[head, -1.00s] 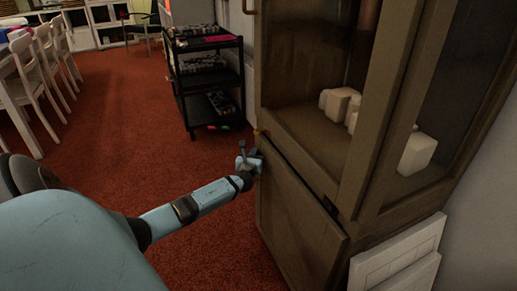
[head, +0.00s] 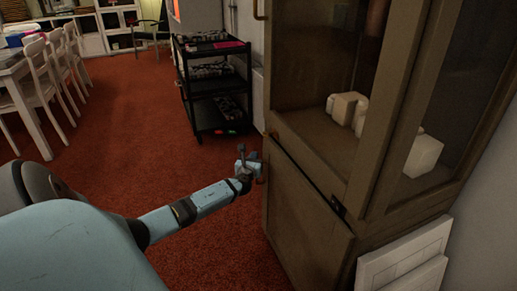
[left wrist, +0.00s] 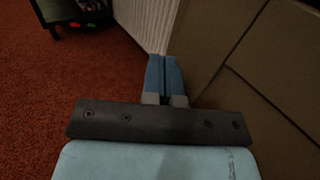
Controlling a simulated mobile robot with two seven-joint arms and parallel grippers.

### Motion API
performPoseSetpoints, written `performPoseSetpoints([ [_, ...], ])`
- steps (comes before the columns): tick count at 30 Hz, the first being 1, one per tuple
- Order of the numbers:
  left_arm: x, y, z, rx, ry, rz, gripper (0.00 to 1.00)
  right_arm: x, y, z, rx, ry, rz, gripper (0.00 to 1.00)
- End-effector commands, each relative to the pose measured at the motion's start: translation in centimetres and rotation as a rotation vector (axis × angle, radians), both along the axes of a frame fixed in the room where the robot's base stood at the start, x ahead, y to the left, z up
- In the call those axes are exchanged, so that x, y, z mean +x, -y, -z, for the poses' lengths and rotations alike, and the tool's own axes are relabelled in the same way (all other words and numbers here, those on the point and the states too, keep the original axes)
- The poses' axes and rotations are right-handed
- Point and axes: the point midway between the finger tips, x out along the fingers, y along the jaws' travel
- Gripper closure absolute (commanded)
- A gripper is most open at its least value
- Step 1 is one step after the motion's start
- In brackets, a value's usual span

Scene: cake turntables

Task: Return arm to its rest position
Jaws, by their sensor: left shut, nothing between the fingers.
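My left arm reaches forward from the lower left of the head view. Its gripper (head: 247,164) is just left of the wooden cabinet (head: 304,215), near the cabinet's left front edge. In the left wrist view the blue fingers of my left gripper (left wrist: 164,75) are together with nothing between them. The cabinet's brown panels (left wrist: 270,70) fill the right of that view, close beside the fingers. Whether they touch cannot be told. My right gripper is not in view.
A black cart (head: 213,85) stands beyond the gripper. White chairs (head: 40,75) and a table (head: 12,72) stand at the far left. White panels (head: 405,255) lean beside the cabinet. White containers (head: 422,155) sit behind its glass. Red carpet (head: 110,140) left of the arm is open.

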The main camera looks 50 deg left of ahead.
Motion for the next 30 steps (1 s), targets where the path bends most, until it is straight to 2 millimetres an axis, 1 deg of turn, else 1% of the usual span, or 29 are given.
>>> performPoseSetpoints([
  [1,-1.6,-0.5,-0.1,0.003,-0.007,0.0,1.0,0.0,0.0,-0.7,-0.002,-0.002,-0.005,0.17],
  [3,-3.3,-1.1,-0.1,0.003,-0.008,0.0,1.0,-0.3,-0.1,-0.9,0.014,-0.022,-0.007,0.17],
  [6,-5.4,-1.9,0.0,0.003,-0.008,0.001,1.0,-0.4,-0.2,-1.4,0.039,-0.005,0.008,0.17],
  [9,-7.1,-2.5,0.1,0.001,-0.008,-0.001,1.0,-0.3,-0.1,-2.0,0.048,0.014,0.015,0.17],
  [12,-8.4,-3.0,0.2,0.002,-0.007,-0.001,1.0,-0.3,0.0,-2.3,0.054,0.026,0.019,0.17],
  [15,-9.1,-3.2,0.2,0.0,-0.006,-0.001,1.0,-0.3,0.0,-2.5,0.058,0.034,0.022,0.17],
  [18,-9.4,-3.4,0.2,0.0,-0.004,-0.001,1.0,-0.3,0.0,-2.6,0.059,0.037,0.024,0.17],
  [30,-9.5,-3.3,0.3,-0.001,-0.005,-0.001,1.0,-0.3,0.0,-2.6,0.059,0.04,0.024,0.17],
])
